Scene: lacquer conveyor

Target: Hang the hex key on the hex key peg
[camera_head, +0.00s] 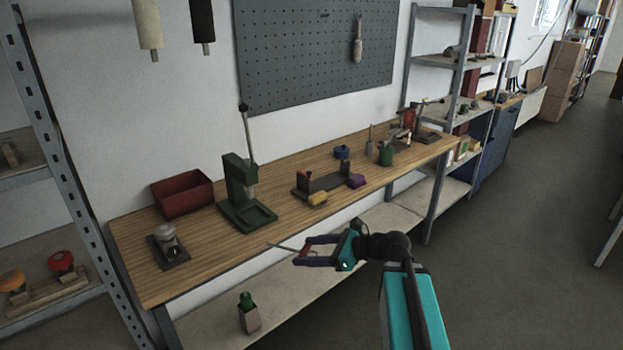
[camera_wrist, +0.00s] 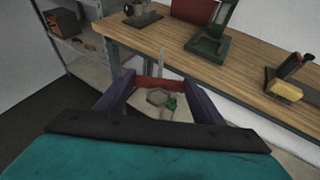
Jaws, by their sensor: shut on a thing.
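The hex key has a thin grey shaft (camera_head: 283,247) that points left from my gripper (camera_head: 305,252). My gripper is shut on its red handle, in front of the workbench edge. In the wrist view the red handle (camera_wrist: 158,84) lies across between the two dark fingers, and the shaft (camera_wrist: 162,62) points away from me. A dark pegboard (camera_head: 290,60) is on the wall behind the bench, well away from my gripper. A light-handled tool (camera_head: 357,48) hangs on its right part. A small dark mark (camera_head: 325,15) shows near its top; I cannot make out which peg is the hex key peg.
The wooden workbench (camera_head: 225,245) holds a red bin (camera_head: 183,194), a green lever press (camera_head: 243,190) and a dark fixture with a yellow block (camera_head: 317,198). A lower shelf (camera_head: 280,300) carries a green-topped item (camera_head: 247,312).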

